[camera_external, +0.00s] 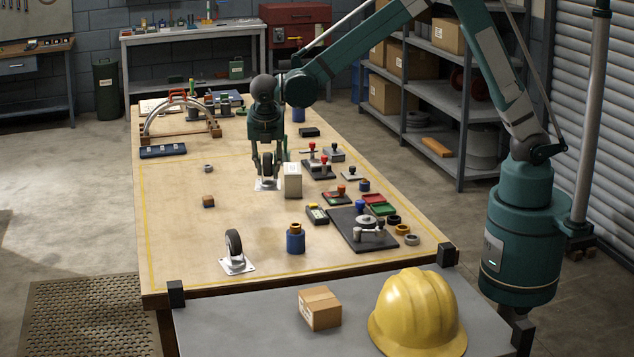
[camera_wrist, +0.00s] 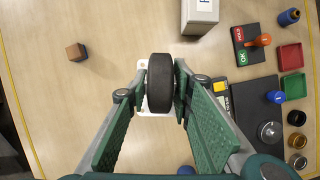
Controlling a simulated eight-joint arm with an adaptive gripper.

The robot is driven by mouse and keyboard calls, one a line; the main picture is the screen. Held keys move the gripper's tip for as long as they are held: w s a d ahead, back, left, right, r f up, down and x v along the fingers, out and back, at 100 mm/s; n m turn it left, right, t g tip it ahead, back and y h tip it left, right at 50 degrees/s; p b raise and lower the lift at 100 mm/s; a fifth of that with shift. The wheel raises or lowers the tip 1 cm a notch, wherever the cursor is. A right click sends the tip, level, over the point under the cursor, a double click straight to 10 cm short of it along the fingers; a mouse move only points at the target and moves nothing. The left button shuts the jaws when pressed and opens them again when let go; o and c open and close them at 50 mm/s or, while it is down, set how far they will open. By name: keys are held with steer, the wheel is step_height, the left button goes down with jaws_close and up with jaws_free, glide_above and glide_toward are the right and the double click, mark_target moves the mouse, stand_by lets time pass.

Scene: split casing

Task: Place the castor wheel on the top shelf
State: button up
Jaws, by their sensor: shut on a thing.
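A castor wheel with a black tyre and white plate (camera_external: 266,185) is between the fingers of my gripper (camera_external: 267,163), low over the far middle of the table. In the wrist view, the black wheel (camera_wrist: 160,84) sits upright between the green fingers, shut on its sides. I cannot tell whether its plate touches the table. A second castor wheel (camera_external: 234,250) stands upright on its plate near the table's front left. The grey shelf unit (camera_external: 418,41) stands behind the table at the right, its upper shelf carrying a cardboard box.
A white box (camera_external: 293,182) stands close to the right of my gripper. Stamps, a dark plate (camera_external: 352,238), trays and cylinders fill the table's right side. A small brown cube (camera_external: 208,201) lies left. A yellow helmet (camera_external: 415,312) and carton (camera_external: 320,309) lie in front.

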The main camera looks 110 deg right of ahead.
mark_target(267, 154)
steer(key=shift+r, duration=0.1)
steer(key=shift+r, duration=0.6)
steer(key=shift+c, duration=0.2)
steer(key=shift+o, duration=0.2)
steer(key=r, duration=0.4)
steer(key=shift+w+a, duration=0.15)
steer(key=shift+a, duration=0.05)
steer(key=w+a+n, duration=0.1)
steer(key=w+a, duration=0.3)
steer(key=a, duration=0.5)
steer(key=w+a+n+t+p, duration=0.1)
steer(key=w+a, duration=0.4)
steer(key=a, duration=0.3)
steer(key=w+a+n, duration=0.1)
steer(key=w+a, duration=0.3)
steer(key=a, duration=0.5)
steer(key=w+a+n+t+p, duration=0.1)
steer(key=w+a+n+t, duration=0.2)
steer(key=a, duration=3)
steer(key=shift+n+g, duration=0.6)
step_height(267, 154, down, 4)
steer(key=shift+s+f, duration=0.15)
steer(key=shift+f, duration=0.4)
steer(key=shift+c, duration=0.2)
